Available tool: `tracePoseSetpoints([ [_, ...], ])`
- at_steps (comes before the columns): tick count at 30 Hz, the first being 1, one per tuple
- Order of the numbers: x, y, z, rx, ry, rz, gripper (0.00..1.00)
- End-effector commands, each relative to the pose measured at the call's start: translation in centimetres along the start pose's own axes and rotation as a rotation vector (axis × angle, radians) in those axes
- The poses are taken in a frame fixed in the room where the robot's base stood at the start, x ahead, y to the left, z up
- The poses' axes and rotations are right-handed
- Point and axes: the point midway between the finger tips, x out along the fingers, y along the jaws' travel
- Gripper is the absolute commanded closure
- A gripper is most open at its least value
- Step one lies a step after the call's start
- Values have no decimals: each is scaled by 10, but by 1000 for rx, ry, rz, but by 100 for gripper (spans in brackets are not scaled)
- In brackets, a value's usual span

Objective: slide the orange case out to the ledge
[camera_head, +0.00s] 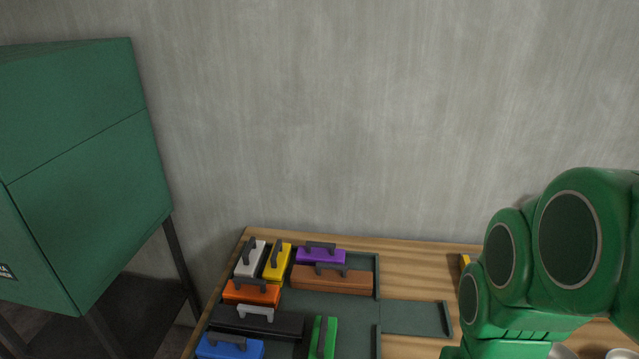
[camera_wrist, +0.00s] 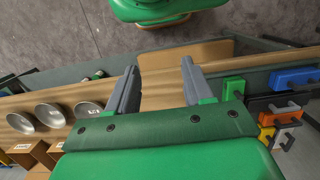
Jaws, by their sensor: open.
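The orange case (camera_head: 250,293), with a dark handle on top, lies at the left side of a dark green tray (camera_head: 377,275) in the head view. The white and yellow cases are behind it, and a black case is in front. The flat green ledge (camera_head: 415,318) sticks out from the tray's right side and is bare. My gripper (camera_wrist: 160,72) is open and empty in the wrist view, apart from the cases. Its fingers are hidden in the head view. The orange case also shows at the right of the wrist view (camera_wrist: 270,120).
The tray also holds white (camera_head: 249,262), yellow (camera_head: 277,262), purple (camera_head: 321,256), brown (camera_head: 332,281), black (camera_head: 258,322), blue (camera_head: 230,347) and green (camera_head: 322,338) cases. Bare tray floor lies right of the orange case. A green cabinet (camera_head: 85,180) stands left. Metal bowls (camera_wrist: 50,115) sit left in the wrist view.

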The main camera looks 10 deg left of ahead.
Motion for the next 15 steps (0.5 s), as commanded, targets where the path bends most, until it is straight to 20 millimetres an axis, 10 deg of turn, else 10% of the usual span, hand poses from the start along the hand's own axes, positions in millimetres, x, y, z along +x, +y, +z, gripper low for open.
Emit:
tracePoseSetpoints([
  [15, -2, 0, -13, -63, 1, 4, 49],
])
